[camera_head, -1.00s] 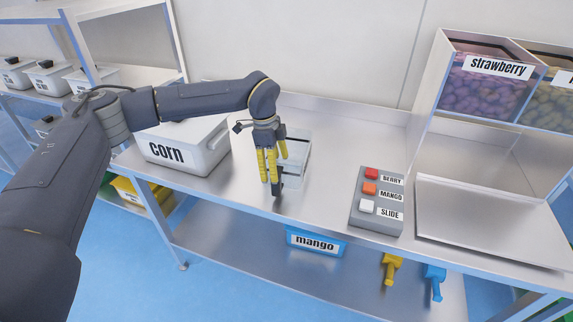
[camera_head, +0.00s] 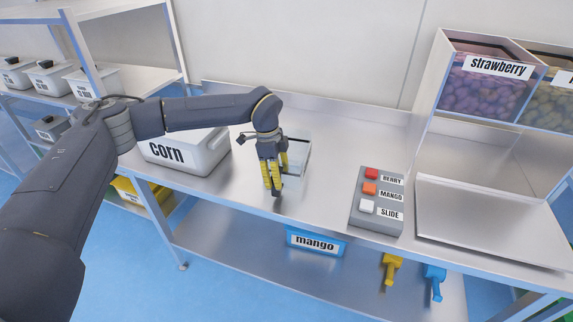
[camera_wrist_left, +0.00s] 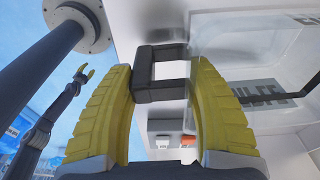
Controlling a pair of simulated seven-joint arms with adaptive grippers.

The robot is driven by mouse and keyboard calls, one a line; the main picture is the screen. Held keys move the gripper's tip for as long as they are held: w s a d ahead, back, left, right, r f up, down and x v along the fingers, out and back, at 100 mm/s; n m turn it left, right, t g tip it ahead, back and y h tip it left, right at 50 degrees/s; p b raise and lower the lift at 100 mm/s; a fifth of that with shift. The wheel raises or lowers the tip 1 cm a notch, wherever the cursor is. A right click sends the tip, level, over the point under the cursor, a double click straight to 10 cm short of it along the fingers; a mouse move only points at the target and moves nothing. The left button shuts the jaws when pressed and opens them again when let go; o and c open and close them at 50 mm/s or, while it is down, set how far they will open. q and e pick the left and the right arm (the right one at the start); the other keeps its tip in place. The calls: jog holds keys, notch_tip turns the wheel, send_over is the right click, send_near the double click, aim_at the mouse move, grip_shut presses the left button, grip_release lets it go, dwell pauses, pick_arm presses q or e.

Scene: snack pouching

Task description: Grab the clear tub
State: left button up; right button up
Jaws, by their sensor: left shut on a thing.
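The clear tub (camera_head: 297,160) stands on the steel worktop, a see-through box with a dark handle; it also shows in the left wrist view (camera_wrist_left: 240,45). My left gripper (camera_head: 272,190) comes down over the tub's near left side. In the left wrist view its yellow ribbed fingers (camera_wrist_left: 162,95) are on either side of the tub's dark square handle (camera_wrist_left: 160,72) and are shut on it. The fingers hide part of the tub in the head view.
A white corn bin (camera_head: 185,150) stands to the left of the tub. A grey button box (camera_head: 378,215) is to the right, with a steel tray (camera_head: 490,220) beyond it. The worktop between tub and button box is clear.

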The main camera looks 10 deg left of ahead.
pick_arm(q)
jog(key=c, duration=0.5)
jog(key=shift+r, duration=0.1)
